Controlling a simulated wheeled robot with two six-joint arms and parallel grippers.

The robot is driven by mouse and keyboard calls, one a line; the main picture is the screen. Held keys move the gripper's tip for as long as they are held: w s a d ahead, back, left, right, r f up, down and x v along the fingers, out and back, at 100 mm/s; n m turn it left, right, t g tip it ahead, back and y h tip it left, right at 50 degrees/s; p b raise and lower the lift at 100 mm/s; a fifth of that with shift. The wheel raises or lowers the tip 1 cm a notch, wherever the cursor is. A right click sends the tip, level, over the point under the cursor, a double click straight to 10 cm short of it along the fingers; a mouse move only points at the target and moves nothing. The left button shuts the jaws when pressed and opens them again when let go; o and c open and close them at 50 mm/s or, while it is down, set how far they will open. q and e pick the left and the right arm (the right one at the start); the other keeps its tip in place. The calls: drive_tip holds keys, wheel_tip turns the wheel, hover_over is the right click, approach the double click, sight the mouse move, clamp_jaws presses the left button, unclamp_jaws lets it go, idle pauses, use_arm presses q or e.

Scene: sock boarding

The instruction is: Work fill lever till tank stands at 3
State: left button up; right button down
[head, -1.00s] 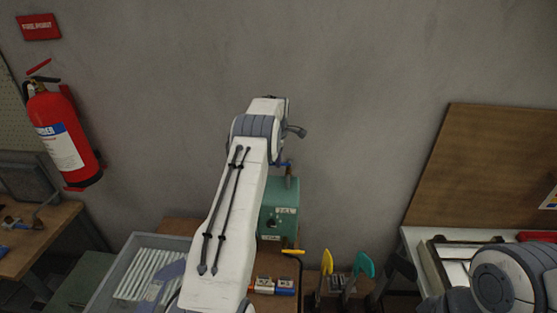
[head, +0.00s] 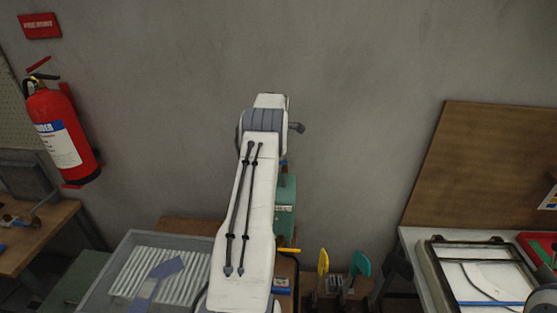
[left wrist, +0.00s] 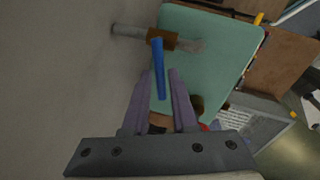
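The green tank box (head: 286,212) stands on the bench against the wall, mostly hidden behind my left arm in the head view. In the left wrist view the tank (left wrist: 215,50) fills the middle, with a brown-collared pipe (left wrist: 130,31) at its wall side. The blue lever (left wrist: 158,52) sticks out from that collar. My left gripper (left wrist: 159,72) has its two purple fingers apart, one on each side of the lever's free end, with gaps showing. No readable level gauge shows. My right gripper is not in view.
A grey crate of white strips (head: 125,238) stands left of my arm. Yellow (head: 323,262) and teal (head: 361,264) upright forms stand to the right. A framed tray (head: 480,262) lies on the right table. A fire extinguisher (head: 62,135) hangs on the left wall.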

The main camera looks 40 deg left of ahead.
use_arm(q)
drive_tip(key=shift+o, duration=0.6)
drive_tip(key=shift+r, duration=0.2)
wheel_tip(320, 180, up, 10)
drive_tip(key=s+d+b, duration=0.1)
drive_tip(key=b, duration=0.2)
drive_tip(key=shift+s+d+b, duration=0.15)
drive_tip(key=shift+d+b, duration=0.15)
drive_tip(key=shift+b, duration=0.1)
drive_tip(key=shift+a+f, duration=0.1)
idle(0.9)
drive_tip(key=shift+s+a+f+p, duration=0.25)
drive_tip(key=shift+a+f, duration=0.25)
drive_tip(key=shift+f, duration=1.2)
drive_tip(key=shift+s+a+f+p, duration=0.1)
drive_tip(key=shift+a+f+p, duration=0.4)
drive_tip(key=shift+f, duration=1.2)
drive_tip(key=shift+s+a+f+p, duration=0.2)
drive_tip(key=shift+a+f, duration=0.35)
drive_tip(key=shift+f, duration=1.15)
